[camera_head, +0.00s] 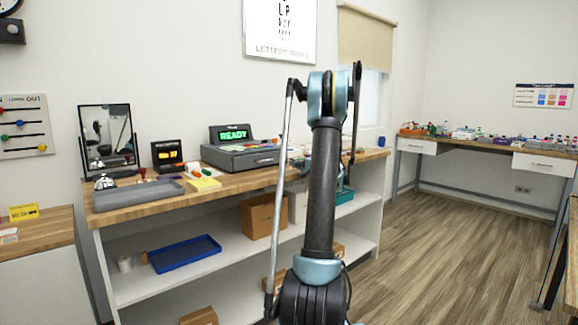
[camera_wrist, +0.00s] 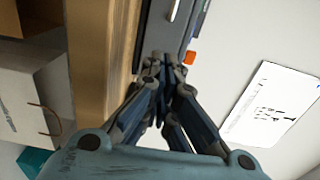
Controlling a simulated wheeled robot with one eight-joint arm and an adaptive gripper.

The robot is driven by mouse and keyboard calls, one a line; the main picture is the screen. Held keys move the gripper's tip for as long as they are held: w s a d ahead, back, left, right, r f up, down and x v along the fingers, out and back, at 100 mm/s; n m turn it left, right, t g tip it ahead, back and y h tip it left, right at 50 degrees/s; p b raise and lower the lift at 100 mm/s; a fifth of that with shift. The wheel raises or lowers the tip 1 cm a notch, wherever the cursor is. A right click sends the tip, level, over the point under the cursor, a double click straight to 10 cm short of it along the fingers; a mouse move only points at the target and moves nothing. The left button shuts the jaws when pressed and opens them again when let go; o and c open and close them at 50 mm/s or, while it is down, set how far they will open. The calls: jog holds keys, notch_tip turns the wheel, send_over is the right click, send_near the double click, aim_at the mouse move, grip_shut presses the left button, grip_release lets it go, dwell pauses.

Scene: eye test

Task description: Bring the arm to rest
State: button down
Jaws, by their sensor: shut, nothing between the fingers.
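My gripper (camera_wrist: 163,66) shows in the wrist view with its dark fingers drawn together at the tips and nothing between them. It is in front of the grey cash register (camera_wrist: 172,22), near the wooden counter edge (camera_wrist: 92,50). I cannot tell whether the fingertips touch anything. In the head view my arm (camera_head: 322,190) stands up in the middle of the picture, bent at a high joint. Its far part runs down behind, and the gripper there is mostly hidden.
The counter (camera_head: 135,196) holds a mirror (camera_head: 108,138), a grey tray (camera_head: 138,194), a register with a green READY display (camera_head: 235,134) and small items. Boxes (camera_head: 262,215) and a blue tray (camera_head: 184,253) sit on shelves below. The floor (camera_head: 430,250) at right is clear.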

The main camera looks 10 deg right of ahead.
jog(key=shift+s+d, duration=0.25)
jog(key=shift+s, duration=0.35)
jog(key=s+a+n+g, duration=0.5)
jog(key=s+a, duration=0.8)
jog(key=a, duration=0.1)
jog(key=s+a+f+n+g+h, duration=0.1)
jog(key=s+a+f+n+g, duration=0.1)
jog(key=s+a, duration=0.35)
jog(key=s+a+f+n+g, duration=0.1)
jog(key=s+a+g, duration=0.1)
jog(key=s, duration=0.7)
jog(key=s+d+f+n+g+h, duration=0.1)
jog(key=s+f, duration=0.4)
jog(key=s, duration=0.5)
jog(key=s+d+f+n+g+h, duration=0.2)
jog(key=s+f, duration=0.3)
jog(key=s, duration=0.5)
jog(key=s+d+f+n+g+h, duration=0.1)
jog(key=s+f+h, duration=0.3)
jog(key=s, duration=0.7)
jog(key=shift+d+f+n+g, duration=0.4)
jog(key=shift+f, duration=0.2)
